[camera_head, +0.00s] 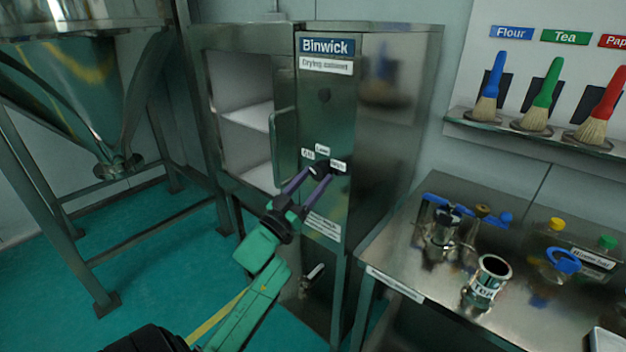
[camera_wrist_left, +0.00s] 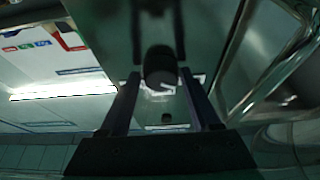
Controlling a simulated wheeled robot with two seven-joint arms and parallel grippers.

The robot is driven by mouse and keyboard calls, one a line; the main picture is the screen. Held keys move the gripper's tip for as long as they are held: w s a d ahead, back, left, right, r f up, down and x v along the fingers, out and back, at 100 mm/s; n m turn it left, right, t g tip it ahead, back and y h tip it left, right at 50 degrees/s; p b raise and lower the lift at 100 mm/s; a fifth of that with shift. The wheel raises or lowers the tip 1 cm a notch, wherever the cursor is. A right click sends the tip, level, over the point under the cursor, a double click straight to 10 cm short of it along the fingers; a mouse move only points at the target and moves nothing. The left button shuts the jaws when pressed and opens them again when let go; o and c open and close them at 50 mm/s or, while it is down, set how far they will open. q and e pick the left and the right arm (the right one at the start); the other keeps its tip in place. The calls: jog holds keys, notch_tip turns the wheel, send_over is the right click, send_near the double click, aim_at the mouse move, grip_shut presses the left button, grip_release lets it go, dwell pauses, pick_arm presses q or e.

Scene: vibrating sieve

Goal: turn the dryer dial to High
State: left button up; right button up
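The drying cabinet (camera_head: 375,120) stands in the middle of the head view, its steel front marked "Binwick". Its dark round dial (camera_head: 319,168) sits mid-panel, with small white labels around it; the upper one reads like Low and the right one (camera_head: 338,166) like High. My left gripper (camera_head: 316,180) reaches the dial from below. In the left wrist view the dial (camera_wrist_left: 160,66) lies between the fingertips, with a narrow gap on each side, so the gripper looks open around it. The dial's pointer cannot be made out. My right gripper is not in view.
The cabinet's shelved bay (camera_head: 245,90) is open at left, beside a vertical handle (camera_head: 283,147). A steel hopper (camera_head: 85,90) on legs stands at far left. A steel bench (camera_head: 400,265) with several vessels is at right, below a shelf of brushes (camera_head: 536,128).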

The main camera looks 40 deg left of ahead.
pick_arm(q)
jog(key=c, duration=0.8)
